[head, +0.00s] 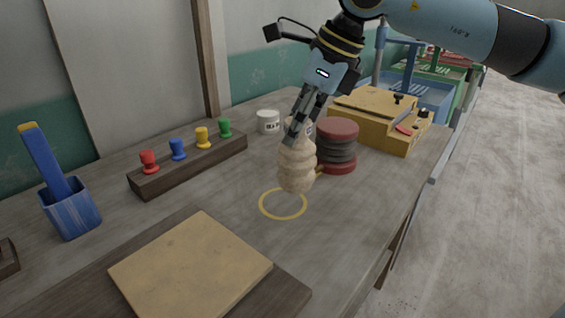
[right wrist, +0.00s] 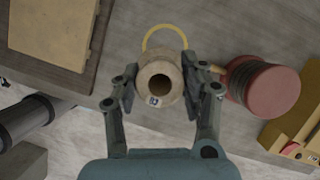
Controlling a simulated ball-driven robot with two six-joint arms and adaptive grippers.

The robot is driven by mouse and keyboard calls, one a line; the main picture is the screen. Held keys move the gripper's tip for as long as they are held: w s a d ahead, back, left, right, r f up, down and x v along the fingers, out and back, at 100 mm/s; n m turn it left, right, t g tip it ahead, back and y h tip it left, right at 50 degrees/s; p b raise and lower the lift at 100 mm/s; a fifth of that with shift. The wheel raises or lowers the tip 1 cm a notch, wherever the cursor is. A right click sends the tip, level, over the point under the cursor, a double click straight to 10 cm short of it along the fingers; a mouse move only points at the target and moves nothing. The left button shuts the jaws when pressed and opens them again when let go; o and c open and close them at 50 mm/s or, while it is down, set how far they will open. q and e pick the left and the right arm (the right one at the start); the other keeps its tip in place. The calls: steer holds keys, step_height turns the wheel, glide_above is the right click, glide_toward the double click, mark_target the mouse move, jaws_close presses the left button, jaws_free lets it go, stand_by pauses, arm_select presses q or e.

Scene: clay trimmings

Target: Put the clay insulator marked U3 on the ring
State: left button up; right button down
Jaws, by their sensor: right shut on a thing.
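The clay insulator (head: 297,168) is a beige ribbed piece, held upright in my right gripper (head: 297,132) above the table. In the right wrist view, the insulator (right wrist: 158,84) shows its round top with a dark hole and a small label whose text I cannot read for sure. The fingers of my right gripper (right wrist: 162,82) press on it from both sides. The yellow ring (head: 283,204) is a flat circle marked on the table, in front of and just below the insulator. It also shows partly behind the insulator in the right wrist view (right wrist: 163,30). My left gripper is not in view.
A dark red and black ribbed cylinder (head: 337,146) stands close right of the insulator. A white labelled cup (head: 268,122), a yellow box (head: 379,118), a wooden rack with coloured pegs (head: 190,165), a blue cup (head: 71,208) and a tan board (head: 190,268) surround the ring.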

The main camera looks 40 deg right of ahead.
mark_target(282, 139)
steer(key=w, duration=0.1)
steer(key=w+f, duration=0.1)
steer(key=w, duration=0.1)
steer(key=shift+a+f, duration=0.25)
steer(key=shift+f, duration=0.05)
step_height(282, 139, down, 4)
steer(key=shift+f+p, duration=0.1)
steer(key=shift+p, duration=0.2)
steer(key=shift+w, duration=0.1)
steer(key=shift+f, duration=0.15)
steer(key=c, duration=0.7)
jaws_free()
